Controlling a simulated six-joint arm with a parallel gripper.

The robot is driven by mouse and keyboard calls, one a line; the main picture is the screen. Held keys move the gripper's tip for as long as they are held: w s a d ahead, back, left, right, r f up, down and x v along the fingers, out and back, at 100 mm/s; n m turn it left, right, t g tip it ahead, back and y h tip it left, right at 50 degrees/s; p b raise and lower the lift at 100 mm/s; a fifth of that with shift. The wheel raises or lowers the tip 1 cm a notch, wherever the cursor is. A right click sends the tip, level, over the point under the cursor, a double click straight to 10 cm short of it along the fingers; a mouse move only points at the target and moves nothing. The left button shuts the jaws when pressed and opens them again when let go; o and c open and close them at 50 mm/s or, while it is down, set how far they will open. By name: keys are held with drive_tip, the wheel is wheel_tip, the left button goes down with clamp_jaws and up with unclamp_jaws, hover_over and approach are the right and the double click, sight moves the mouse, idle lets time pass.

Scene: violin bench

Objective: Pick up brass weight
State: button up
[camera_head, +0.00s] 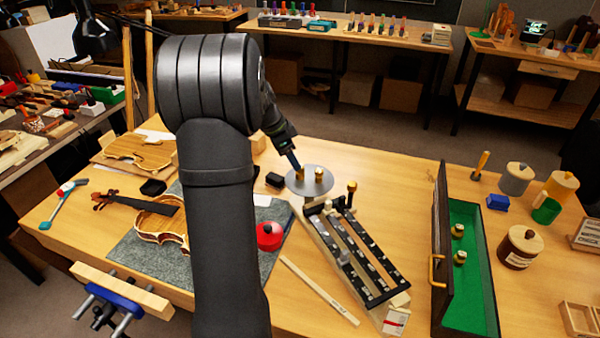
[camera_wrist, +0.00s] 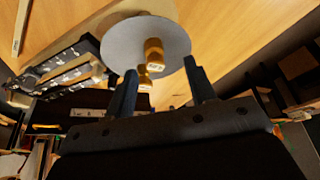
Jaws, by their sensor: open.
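Two small brass weights stand on a round silver pan (camera_head: 300,187), which also shows in the wrist view (camera_wrist: 120,45). One brass weight (camera_head: 319,174) is near the pan's middle. The other brass weight (camera_head: 300,175) is at the left, by my fingertips. In the wrist view one weight (camera_wrist: 153,48) stands on the pan and another (camera_wrist: 145,83) shows lower, near my left finger. My gripper (camera_head: 296,166) is open and points down at the pan. In the wrist view its fingers (camera_wrist: 160,66) are apart, with the weights between them in the picture; contact cannot be told.
A green-lined case (camera_head: 475,290) with upright lid stands right, holding two more brass weights (camera_head: 459,243). A red round object (camera_head: 269,236) and violin body (camera_head: 160,222) lie left. Jars (camera_head: 520,247) stand far right.

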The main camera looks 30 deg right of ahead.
sight(300, 172)
drive_tip(key=x, duration=0.5)
drive_tip(key=shift+s+d, duration=0.1)
drive_tip(key=shift+s, duration=0.3)
drive_tip(key=shift+c, duration=0.4)
drive_tip(key=c, duration=1)
